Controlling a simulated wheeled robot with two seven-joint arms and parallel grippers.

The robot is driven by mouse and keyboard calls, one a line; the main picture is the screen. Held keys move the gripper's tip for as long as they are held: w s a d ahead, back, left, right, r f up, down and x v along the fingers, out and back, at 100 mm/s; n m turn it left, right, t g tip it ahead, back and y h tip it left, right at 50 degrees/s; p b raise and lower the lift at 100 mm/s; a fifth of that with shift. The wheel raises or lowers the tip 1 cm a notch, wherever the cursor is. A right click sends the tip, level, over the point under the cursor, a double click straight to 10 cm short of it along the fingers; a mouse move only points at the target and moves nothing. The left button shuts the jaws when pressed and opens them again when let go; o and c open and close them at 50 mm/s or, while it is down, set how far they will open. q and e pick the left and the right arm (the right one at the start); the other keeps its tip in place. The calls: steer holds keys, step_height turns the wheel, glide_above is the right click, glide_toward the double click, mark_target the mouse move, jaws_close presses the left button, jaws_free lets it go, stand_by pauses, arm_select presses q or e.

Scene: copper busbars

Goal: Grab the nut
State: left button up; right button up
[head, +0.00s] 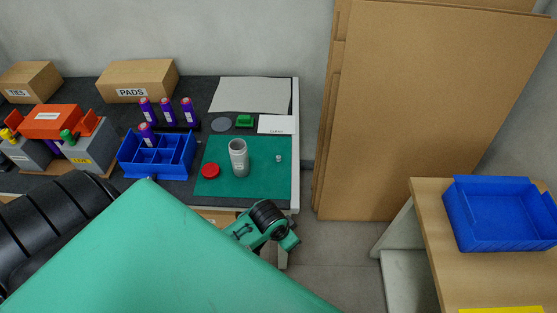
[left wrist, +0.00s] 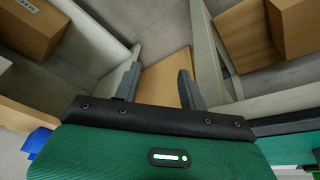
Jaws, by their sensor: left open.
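A small light-grey nut (head: 278,158) lies on the right part of the green mat (head: 262,184) on the dark workbench in the head view. A grey jar (head: 238,157) stands to its left, with a red lid (head: 210,171) beside the jar. My left gripper (left wrist: 160,62) shows in the left wrist view with its two fingers apart and nothing between them. In the head view my green arm covers the lower left, and the left fingers cannot be made out. The nut is not seen in the left wrist view. My right gripper is not in view.
A blue divided bin (head: 157,160) and purple cylinders (head: 167,112) stand left of the mat. A white card (head: 276,124) lies behind it. Cardboard sheets (head: 430,110) lean right of the bench. A blue tray (head: 500,215) sits on a wooden table (head: 425,215).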

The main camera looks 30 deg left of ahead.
arm_select(q)
step_height(320, 180, up, 6)
steer(key=d+m+b, duration=0.1)
steer(key=d+b, duration=0.1)
steer(key=shift+m+g+y, duration=0.3)
steer(key=shift+m+g, duration=0.6)
steer(key=w+a+r, duration=0.1)
steer(key=w+a, duration=0.1)
steer(key=w, duration=0.2)
steer(key=w+a+r, duration=0.2)
steer(key=w, duration=0.2)
steer(key=w+a+r, duration=0.2)
steer(key=w, duration=0.2)
steer(key=shift+w, duration=0.1)
steer(key=w+a+r+n+g+y, duration=0.1)
steer(key=w+a+r, duration=0.3)
steer(key=a+r, duration=0.15)
steer(key=w+a+r+n, duration=0.1)
steer(key=w+a+r, duration=0.3)
steer(key=a, duration=0.3)
glide_above(278, 157)
step_height(278, 157, down, 8)
steer(key=shift+s+d+f, duration=0.15)
steer(key=shift+f, duration=0.05)
steer(key=shift+f+p, duration=0.5)
steer(key=shift+f, duration=2.2)
jaws_close()
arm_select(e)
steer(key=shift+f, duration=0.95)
